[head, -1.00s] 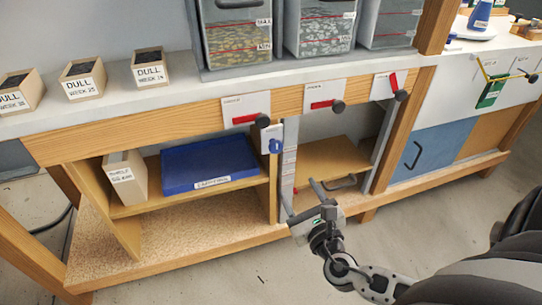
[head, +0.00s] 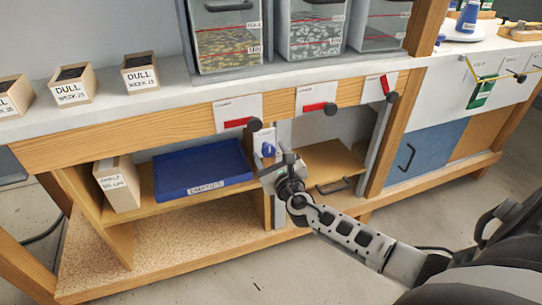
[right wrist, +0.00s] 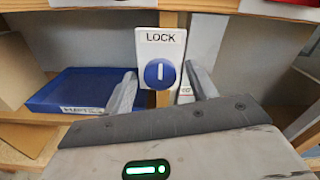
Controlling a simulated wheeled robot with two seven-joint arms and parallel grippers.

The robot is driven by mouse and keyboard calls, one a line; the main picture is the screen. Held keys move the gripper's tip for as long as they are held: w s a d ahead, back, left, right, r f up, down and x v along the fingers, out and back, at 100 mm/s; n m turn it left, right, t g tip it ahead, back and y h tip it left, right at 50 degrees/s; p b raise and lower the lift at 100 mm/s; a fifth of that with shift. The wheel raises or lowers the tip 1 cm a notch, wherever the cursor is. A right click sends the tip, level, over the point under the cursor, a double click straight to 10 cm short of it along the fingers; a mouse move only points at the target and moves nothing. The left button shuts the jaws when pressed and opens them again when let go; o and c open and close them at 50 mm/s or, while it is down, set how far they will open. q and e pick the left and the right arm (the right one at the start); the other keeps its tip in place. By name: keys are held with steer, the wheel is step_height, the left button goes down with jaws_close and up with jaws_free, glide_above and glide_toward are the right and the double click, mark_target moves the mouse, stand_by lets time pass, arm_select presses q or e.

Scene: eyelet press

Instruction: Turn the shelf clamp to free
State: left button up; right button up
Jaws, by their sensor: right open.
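The shelf clamp is a blue round knob (right wrist: 159,73) on a white plate marked LOCK (right wrist: 160,45), on the upright post at the right end of the shelf. A pale upright line shows on the knob's face. In the head view the knob (head: 268,149) sits just beyond my right gripper (head: 280,162). My right gripper is open; in the right wrist view its two fingers (right wrist: 164,90) stand left and right of the knob, and I cannot tell whether they touch it. My left gripper is in neither view.
A blue tray (head: 203,172) labelled EMPTIES lies on the shelf left of the knob, beside a pale box (head: 118,183). Red-handled levers with black knobs (head: 237,122) line the bench edge above.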

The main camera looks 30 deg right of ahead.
steer(key=c, duration=1)
